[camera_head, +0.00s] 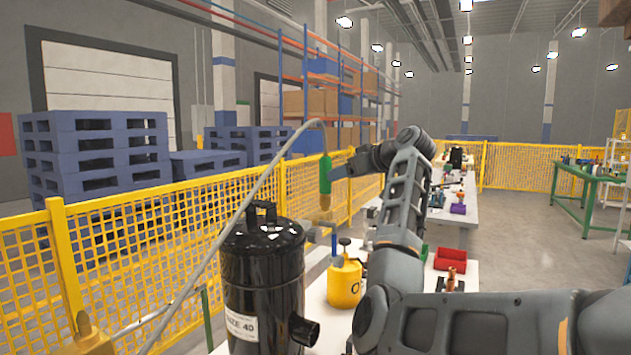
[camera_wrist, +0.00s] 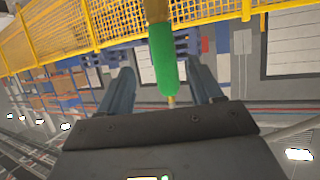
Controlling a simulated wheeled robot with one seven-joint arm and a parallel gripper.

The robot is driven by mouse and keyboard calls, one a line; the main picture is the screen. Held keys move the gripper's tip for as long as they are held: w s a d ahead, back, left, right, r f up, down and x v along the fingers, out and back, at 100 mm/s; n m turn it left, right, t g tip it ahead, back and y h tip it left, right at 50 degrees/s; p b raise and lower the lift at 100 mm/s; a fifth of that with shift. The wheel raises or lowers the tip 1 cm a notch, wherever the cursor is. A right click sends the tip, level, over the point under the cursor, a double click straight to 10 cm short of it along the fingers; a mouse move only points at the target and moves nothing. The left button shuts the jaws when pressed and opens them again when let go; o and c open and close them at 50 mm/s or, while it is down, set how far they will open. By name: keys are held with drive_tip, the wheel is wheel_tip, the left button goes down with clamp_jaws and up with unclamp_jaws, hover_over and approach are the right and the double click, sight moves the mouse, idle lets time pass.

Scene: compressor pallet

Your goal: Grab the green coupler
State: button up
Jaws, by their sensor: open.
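The green coupler (camera_head: 325,174) hangs upright at the end of a grey hose (camera_head: 262,180), with a brass-coloured end below it. My gripper (camera_head: 339,172) is just to its right in the head view, level with the green sleeve. In the wrist view the green coupler (camera_wrist: 163,60) shows between the two fingers of my open gripper (camera_wrist: 163,74), with a visible gap on each side. The fingers do not close on it. I cannot tell exactly how far between the fingers it reaches.
A black compressor tank (camera_head: 262,275) stands below the coupler. A yellow canister (camera_head: 344,282) and a red bin (camera_head: 450,259) are on the white table (camera_head: 318,300). A yellow mesh fence (camera_head: 160,230) runs behind, with blue pallets (camera_head: 95,150) beyond.

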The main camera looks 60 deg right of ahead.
sight(325, 179)
drive_tip(key=p+x, duration=0.2)
drive_tip(key=x, duration=0.5)
drive_tip(key=shift+w+a, duration=0.1)
drive_tip(key=shift+w, duration=0.3)
drive_tip(key=c, duration=1.2)
